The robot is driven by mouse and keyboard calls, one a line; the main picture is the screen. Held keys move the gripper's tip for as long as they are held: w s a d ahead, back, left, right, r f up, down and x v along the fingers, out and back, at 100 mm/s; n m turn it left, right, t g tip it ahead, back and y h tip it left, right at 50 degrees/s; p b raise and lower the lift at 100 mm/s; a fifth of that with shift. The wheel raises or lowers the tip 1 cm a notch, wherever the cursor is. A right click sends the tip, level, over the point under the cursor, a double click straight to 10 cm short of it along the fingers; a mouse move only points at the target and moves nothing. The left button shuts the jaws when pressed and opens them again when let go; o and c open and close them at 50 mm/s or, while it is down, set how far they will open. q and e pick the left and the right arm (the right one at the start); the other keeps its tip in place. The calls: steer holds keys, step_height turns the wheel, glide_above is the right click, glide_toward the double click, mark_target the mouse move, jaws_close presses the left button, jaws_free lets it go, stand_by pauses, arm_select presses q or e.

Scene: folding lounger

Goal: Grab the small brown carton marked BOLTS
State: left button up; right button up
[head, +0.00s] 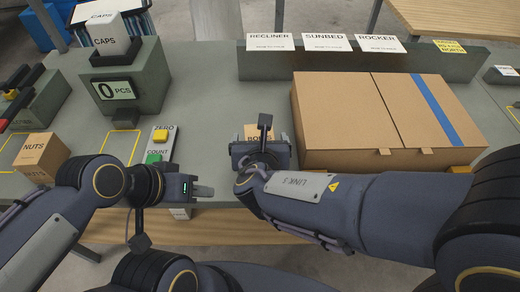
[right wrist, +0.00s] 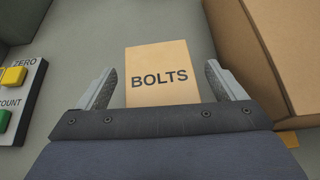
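The small brown BOLTS carton (right wrist: 160,62) lies between the two open fingers of my right gripper (right wrist: 160,88) in the right wrist view, with a gap on each side. In the head view only the top of the BOLTS carton (head: 257,130) shows; my right gripper and wrist hide the rest. My left gripper (head: 204,190) is near the table's front edge, left of my right gripper, seen from the side. I cannot tell whether its fingers are apart.
A large brown box (head: 345,115) stands close on the right of the BOLTS carton. A panel with yellow ZERO (head: 161,136) and green COUNT buttons is on the left. A NUTS carton (head: 42,153) and a scale (head: 112,88) showing 0 PCS stand further left.

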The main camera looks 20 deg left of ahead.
steer(key=c, duration=1.4)
steer(key=shift+o, duration=0.2)
steer(key=shift+r, duration=0.1)
